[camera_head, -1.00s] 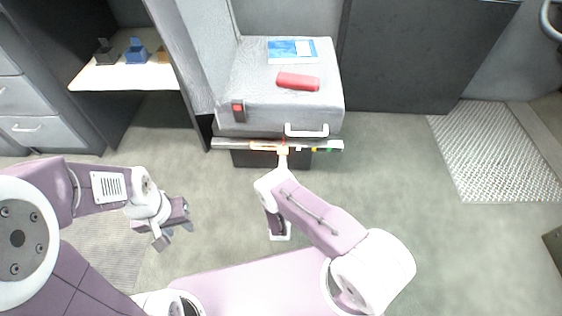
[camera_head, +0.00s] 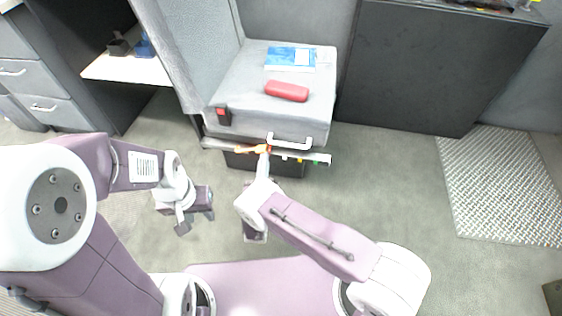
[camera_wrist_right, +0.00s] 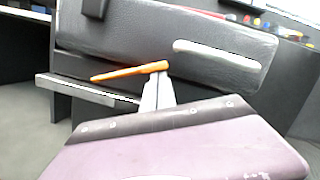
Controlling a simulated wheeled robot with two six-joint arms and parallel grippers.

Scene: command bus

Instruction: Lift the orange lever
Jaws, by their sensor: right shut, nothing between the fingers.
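The orange lever (camera_head: 250,149) sits on the grey rail under the front of the seat, left of the white handle. In the right wrist view the lever (camera_wrist_right: 130,72) slopes slightly, its right end higher, against the seat front. My right gripper (camera_head: 264,158) is at the right end of the lever. In the wrist view its fingers (camera_wrist_right: 160,82) are shut just below that end; I cannot tell if they touch it. My left gripper (camera_head: 197,220) hangs low at the left, clear of the seat; its fingers seem apart, with nothing seen between them.
The grey seat (camera_head: 240,85) carries a red case (camera_head: 286,91) and a blue booklet (camera_head: 291,57). A white handle (camera_head: 290,144) juts from the seat front, right of the lever. A desk with drawers is at the left, a black cabinet (camera_head: 410,75) at the right.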

